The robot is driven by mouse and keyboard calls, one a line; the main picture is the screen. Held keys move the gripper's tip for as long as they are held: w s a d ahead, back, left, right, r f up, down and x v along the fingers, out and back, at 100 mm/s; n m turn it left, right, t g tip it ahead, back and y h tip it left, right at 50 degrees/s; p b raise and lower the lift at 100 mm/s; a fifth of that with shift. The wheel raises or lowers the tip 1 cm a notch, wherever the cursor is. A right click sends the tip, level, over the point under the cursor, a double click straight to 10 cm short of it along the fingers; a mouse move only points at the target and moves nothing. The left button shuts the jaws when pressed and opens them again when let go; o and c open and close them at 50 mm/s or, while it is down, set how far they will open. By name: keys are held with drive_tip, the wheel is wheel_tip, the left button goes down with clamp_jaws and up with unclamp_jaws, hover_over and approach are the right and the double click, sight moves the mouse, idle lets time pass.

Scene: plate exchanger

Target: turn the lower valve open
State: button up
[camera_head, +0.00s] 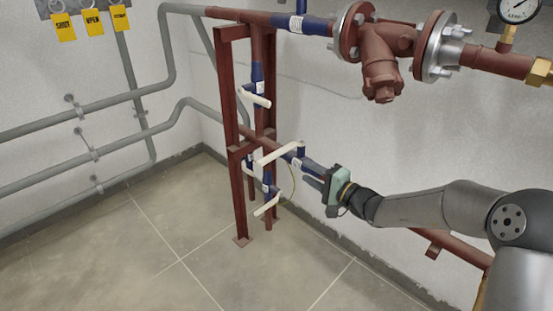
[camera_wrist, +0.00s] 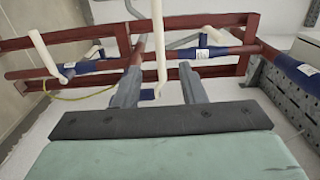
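The piping on a dark red frame carries several blue valves with cream lever handles. In the head view, one lever (camera_head: 255,95) is high on the frame, a longer one (camera_head: 279,152) is at mid height, and the lowest lever (camera_head: 267,205) slants near the frame's foot. My gripper (camera_head: 308,175) is right of the frame, beside the blue pipe section. In the wrist view my gripper (camera_wrist: 161,72) has its two fingers apart. A cream lever (camera_wrist: 160,50) shows between them, apparently beyond the tips; contact is not visible. Which lever this is, I cannot tell for sure.
Dark red frame posts (camera_head: 239,150) stand close to the levers. Another cream lever (camera_wrist: 45,53) is at left in the wrist view, and one (camera_wrist: 212,32) at right. A perforated metal bracket (camera_wrist: 282,100) is at right. Floor left of the frame is clear.

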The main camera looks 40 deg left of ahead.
sight(279, 156)
drive_tip(key=a, duration=0.4)
drive_tip(key=w+a+b, duration=0.1)
drive_tip(key=a, duration=0.4)
drive_tip(key=w+a, duration=0.1)
drive_tip(key=a, duration=0.3)
drive_tip(key=shift+a+b, duration=0.35)
drive_tip(key=shift+a, duration=0.05)
drive_tip(key=shift+d, duration=0.1)
clamp_jaws()
